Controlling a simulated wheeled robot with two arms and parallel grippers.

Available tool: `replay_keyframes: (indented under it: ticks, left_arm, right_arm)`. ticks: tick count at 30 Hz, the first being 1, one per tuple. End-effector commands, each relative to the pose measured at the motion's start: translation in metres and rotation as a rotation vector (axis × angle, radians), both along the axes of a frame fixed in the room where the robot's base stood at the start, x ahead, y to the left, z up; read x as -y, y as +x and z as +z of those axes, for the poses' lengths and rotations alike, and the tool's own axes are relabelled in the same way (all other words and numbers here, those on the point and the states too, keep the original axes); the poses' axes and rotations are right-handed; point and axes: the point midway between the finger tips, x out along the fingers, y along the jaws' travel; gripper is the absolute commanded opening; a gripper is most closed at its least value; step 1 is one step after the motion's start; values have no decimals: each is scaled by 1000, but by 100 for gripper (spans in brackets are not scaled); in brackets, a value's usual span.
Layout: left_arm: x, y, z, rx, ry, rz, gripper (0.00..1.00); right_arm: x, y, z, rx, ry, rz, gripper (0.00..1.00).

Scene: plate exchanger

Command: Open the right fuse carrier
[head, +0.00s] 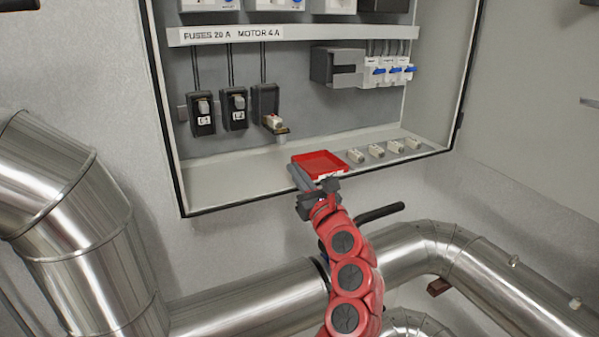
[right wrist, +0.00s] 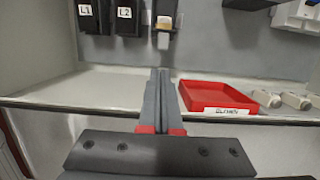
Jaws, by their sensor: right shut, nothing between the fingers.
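Three dark fuse carriers hang in a row in the cabinet. The left one (head: 202,115) is marked L1 and the middle one (head: 235,110) L2; both look closed. The right fuse carrier (head: 266,101) has its front swung down and out, with a pale fuse (head: 274,121) showing in it. It also shows in the right wrist view (right wrist: 165,22), above my fingertips. My right gripper (head: 294,168) is shut and empty, at the cabinet's front edge, below the right carrier and apart from it. It points into the cabinet in the right wrist view (right wrist: 161,74). My left gripper is out of view.
A red tray (head: 318,162) with a white label stands on the cabinet floor, just right of my right gripper. Several pale fuses (head: 376,151) are lined up right of it. The floor's left part (head: 225,182) is clear. Metal pipes (head: 245,299) run below the cabinet.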

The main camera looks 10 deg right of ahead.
Motion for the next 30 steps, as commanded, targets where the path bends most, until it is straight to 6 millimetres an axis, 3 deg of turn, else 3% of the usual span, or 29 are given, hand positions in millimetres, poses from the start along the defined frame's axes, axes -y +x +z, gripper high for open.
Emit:
replay_keyframes:
  ticks: [6, 13, 30]
  left_arm:
    - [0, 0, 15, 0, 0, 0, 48]
    - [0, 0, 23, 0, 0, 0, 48]
    - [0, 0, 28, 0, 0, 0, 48]
  right_arm:
    - [-11, 31, 9, -2, -7, 2, 0]
    - [-19, 54, 13, -1, -6, 3, 0]
    - [-19, 62, 15, -2, -2, 0, 0]
